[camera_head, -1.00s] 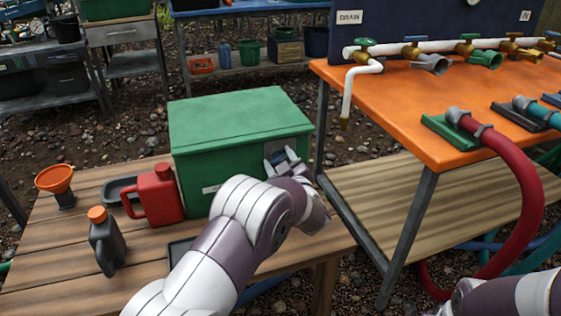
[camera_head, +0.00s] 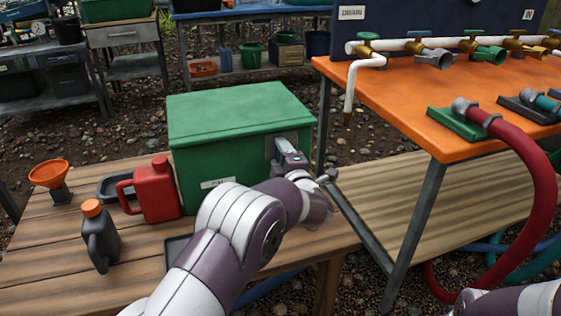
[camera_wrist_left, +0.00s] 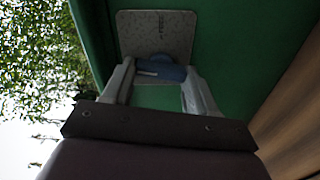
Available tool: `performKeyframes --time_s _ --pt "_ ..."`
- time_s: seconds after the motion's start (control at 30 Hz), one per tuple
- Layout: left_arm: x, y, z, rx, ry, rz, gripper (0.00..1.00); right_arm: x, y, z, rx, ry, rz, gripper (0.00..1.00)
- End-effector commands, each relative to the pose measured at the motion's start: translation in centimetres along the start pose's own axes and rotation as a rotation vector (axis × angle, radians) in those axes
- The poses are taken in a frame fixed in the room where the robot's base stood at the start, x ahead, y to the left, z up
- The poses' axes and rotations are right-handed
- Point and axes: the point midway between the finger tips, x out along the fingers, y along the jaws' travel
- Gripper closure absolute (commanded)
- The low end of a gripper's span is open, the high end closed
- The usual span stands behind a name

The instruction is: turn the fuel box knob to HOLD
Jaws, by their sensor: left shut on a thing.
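The green fuel box (camera_head: 235,118) stands on the wooden table, with a small white label on its front. A grey plate (camera_wrist_left: 172,28) is fixed to the box, and a blue knob (camera_wrist_left: 160,70) sits on it in the left wrist view. My left gripper (camera_head: 281,148) is at the right part of the box front. In the left wrist view its fingers (camera_wrist_left: 158,86) are on both sides of the knob, shut on it. The plate's lettering is too small to read, so the knob's setting cannot be told. My right gripper is out of view.
A red jug (camera_head: 157,192), a dark bottle with an orange cap (camera_head: 101,238) and an orange funnel (camera_head: 49,175) stand left of the box. An orange table (camera_head: 420,108) with valves and a red hose (camera_head: 538,190) is at the right.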

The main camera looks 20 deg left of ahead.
Motion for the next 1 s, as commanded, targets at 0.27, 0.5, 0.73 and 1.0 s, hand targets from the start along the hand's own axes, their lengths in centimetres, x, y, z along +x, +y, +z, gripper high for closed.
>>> performKeyframes --time_s 0.27,0.5,0.73,1.0 --pt "-0.1 -0.5 0.1 -0.132 -0.001 -0.004 0.73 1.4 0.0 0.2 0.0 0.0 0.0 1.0" --pt "-0.1 -0.4 0.1 -0.181 -0.001 -0.005 0.73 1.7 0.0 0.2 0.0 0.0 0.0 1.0" --pt "-0.1 -0.4 0.1 -0.19 -0.001 -0.005 0.73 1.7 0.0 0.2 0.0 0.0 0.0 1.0" --pt "-0.1 -0.4 0.1 -0.189 -0.001 -0.005 0.26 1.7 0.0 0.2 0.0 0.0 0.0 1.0"
